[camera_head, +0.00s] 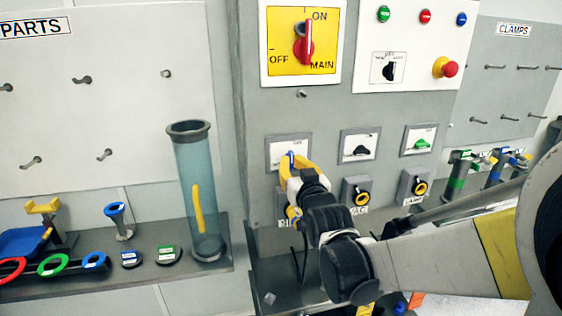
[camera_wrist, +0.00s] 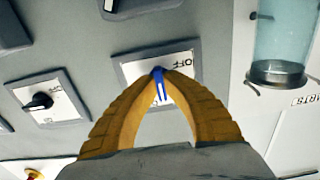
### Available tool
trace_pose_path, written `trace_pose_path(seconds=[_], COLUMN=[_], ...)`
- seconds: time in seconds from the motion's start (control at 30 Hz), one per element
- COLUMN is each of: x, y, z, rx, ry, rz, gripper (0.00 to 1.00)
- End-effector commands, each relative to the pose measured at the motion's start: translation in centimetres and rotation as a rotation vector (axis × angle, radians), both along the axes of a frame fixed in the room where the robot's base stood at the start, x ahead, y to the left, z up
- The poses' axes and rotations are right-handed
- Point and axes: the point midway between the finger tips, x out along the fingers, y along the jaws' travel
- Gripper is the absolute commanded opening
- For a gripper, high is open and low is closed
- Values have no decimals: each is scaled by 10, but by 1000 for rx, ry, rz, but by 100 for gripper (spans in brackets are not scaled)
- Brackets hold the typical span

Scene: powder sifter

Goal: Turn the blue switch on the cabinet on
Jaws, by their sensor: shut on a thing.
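The blue switch (camera_head: 291,158) sits on a white plate in a grey frame, low on the left of the grey cabinet (camera_head: 290,110). My gripper (camera_head: 290,170) is at it, with its yellow fingers covering the lower part of the plate. In the wrist view the two fingertips of my gripper (camera_wrist: 161,73) meet around the blue switch (camera_wrist: 160,88), shut on it. The word OFF shows on the plate just beyond the fingertips in that view. The rest of the plate's lettering is partly hidden by the fingers.
A black switch (camera_head: 361,151) and a green switch (camera_head: 422,144) are to the right on the cabinet. The red main switch (camera_head: 305,46) is above, and a red emergency button (camera_head: 446,67) upper right. A clear tube (camera_head: 201,190) stands on the shelf at left.

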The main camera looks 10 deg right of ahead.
Motion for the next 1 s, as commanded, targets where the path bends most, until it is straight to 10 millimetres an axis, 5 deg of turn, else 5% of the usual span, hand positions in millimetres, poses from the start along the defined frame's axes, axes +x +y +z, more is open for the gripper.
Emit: trace_pose_path(seconds=[0.43, 0.5, 0.53, 0.83, 1.0], x=[0, 0, 0, -1, -22], y=[0, 0, 0, 0, 0], z=[0, 0, 0, 0, 0], rx=[8, 8, 8, 7, 7], ry=[1, 1, 1, 0, 0], rz=[0, 0, 0, 0, 0], gripper=[0, 31, 32, 32, 32])
